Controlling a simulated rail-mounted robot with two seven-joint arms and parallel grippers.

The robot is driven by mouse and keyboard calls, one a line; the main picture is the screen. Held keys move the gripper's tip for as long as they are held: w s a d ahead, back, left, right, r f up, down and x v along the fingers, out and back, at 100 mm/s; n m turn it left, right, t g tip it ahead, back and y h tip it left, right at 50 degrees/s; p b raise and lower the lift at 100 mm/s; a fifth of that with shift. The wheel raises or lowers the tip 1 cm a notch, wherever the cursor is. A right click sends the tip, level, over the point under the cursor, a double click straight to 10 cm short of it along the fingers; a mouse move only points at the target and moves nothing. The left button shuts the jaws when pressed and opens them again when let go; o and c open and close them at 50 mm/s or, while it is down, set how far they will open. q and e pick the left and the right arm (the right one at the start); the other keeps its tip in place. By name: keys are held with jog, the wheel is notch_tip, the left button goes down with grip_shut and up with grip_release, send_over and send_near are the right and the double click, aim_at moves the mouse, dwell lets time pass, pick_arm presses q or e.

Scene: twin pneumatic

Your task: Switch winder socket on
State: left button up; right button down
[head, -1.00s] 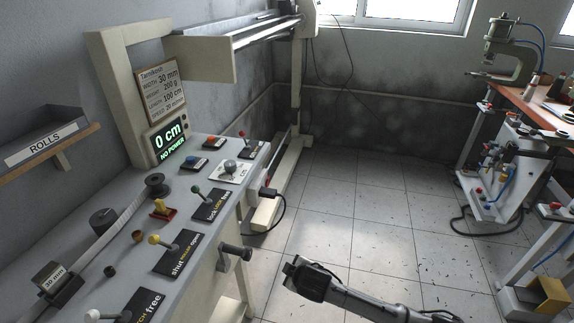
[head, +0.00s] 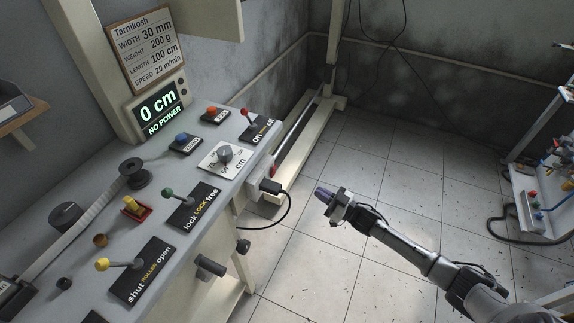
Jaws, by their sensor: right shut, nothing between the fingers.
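The winder's grey control top fills the left side, and its display (head: 160,108) reads "0 cm" and "NO POWER". On the right side of the winder, a pale socket (head: 262,166) with a small reddish part shows below the top's edge. A black plug (head: 270,187) with a black cable sits at its lower part. The socket is small, and I cannot read its switch position. My right gripper (head: 321,192) is shut and empty, to the right of the plug and apart from it, pointing left. My left gripper is not in view.
A red-knobbed lever (head: 245,112) stands on an on/off plate at the top's far end. A green-knobbed lever (head: 168,193) and a yellow-knobbed lever (head: 102,264) stand nearer. A black-handled crank (head: 209,267) juts from the front. Tiled floor (head: 400,170) is open to the right.

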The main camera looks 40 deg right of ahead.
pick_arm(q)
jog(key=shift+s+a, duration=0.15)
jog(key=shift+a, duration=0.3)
pick_arm(e)
jog(key=s+a+r+y, duration=0.1)
jog(key=a+r+y, duration=0.1)
jog(key=y, duration=0.1)
jog(key=shift+s+a+r+t, duration=0.2)
jog(key=shift+s+r+t, duration=0.05)
jog(key=shift+s+t, duration=0.15)
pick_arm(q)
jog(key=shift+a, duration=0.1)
pick_arm(e)
jog(key=shift+a, duration=0.1)
jog(key=shift+w, duration=0.1)
jog(key=b, duration=0.4)
send_near(274, 171)
jog(key=w+a+r, duration=0.3)
jog(key=w+r, duration=0.2)
jog(key=w, duration=0.1)
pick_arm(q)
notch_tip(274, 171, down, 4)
pick_arm(e)
jog(key=shift+s+a+f, duration=0.15)
jog(key=shift+s, duration=0.1)
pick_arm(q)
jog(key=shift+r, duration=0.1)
